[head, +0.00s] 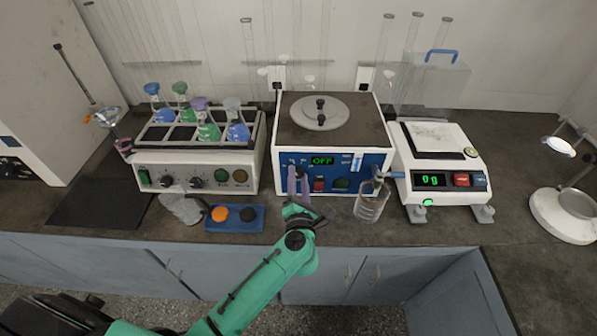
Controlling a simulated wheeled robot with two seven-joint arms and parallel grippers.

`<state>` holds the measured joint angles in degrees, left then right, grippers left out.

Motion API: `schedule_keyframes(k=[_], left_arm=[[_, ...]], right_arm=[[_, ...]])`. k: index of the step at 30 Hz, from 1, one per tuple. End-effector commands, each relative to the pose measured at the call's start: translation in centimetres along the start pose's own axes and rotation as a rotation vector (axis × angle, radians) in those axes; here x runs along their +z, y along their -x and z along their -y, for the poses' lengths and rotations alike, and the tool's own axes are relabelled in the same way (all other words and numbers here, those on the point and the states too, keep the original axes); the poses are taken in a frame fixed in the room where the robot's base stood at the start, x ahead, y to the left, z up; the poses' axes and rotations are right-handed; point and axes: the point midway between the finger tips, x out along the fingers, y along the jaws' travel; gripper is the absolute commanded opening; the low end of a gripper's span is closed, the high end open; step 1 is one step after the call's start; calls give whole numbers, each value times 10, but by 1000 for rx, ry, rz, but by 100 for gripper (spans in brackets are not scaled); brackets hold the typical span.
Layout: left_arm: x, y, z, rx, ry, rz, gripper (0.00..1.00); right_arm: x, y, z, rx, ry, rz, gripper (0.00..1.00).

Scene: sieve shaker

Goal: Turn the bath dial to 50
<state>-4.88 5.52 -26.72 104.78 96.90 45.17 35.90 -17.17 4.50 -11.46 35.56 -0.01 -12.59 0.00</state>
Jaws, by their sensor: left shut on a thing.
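The bath (333,130) is a white box with a dark top, a round lid and a blue front panel. Its green display (322,160) reads OFF. The dial (299,171) is on the left of that panel, mostly hidden behind my gripper, so its setting cannot be read. My left gripper (298,184), with purple fingers on a green arm, is at the panel and shut on the dial. A red switch (318,185) and a green button (341,184) are just right of the fingers. My right gripper is not in view.
A shaker (195,178) with several coloured flasks stands left of the bath. A balance (440,165) reading 0g stands right. A glass beaker (370,205) is close in front of the bath's right side. A blue tray (234,222) with orange and black pieces lies front left.

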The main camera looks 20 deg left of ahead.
Motion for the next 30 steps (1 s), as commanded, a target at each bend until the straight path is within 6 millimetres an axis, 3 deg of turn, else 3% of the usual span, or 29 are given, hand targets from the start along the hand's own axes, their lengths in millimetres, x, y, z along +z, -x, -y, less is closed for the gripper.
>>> schedule_keyframes(k=[9, 26, 27, 29, 30], left_arm=[[0, -1, -2, 4, -149, 9, 0], [-1, -1, -2, 7, -182, 12, 0], [-1, -2, -2, 7, -182, 12, 56], [-1, -1, -2, 7, -182, 13, 74], [-1, -1, -2, 6, -181, 13, 74]], right_arm=[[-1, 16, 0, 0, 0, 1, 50], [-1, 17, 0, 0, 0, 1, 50], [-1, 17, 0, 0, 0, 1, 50], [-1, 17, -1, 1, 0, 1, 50], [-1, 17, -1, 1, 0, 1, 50]])
